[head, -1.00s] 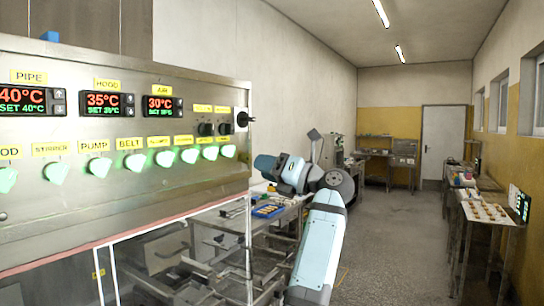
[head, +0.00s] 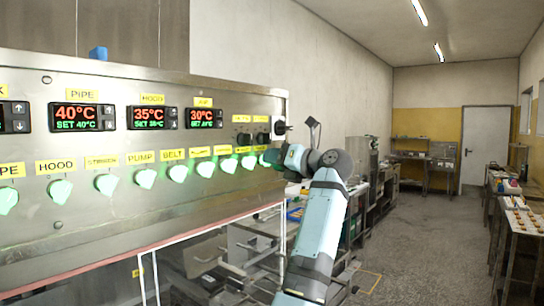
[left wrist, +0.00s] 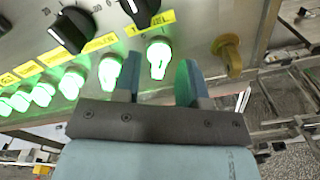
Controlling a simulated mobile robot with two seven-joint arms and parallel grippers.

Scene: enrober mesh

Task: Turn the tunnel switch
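The control panel (head: 150,218) carries a row of pale green lit switches (head: 146,177). Labels PIPE, HOOD, STIRRER, PUMP and BELT are readable; the labels farther right are too small, so I cannot read which is the tunnel switch. My left gripper (head: 268,158) is at the right end of this row. In the left wrist view my left gripper (left wrist: 160,80) is open, its fingers pointing at the panel. The last lit switch (left wrist: 158,58) appears between the fingertips, its yellow label above; contact cannot be told. My right gripper is not in view.
Two black knobs (left wrist: 72,30) sit above the lit row. A yellow-brown handle (left wrist: 228,55) is on the panel right of the fingers. Metal tables stand beyond the panel. The grey floor (head: 420,240) to the right is open.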

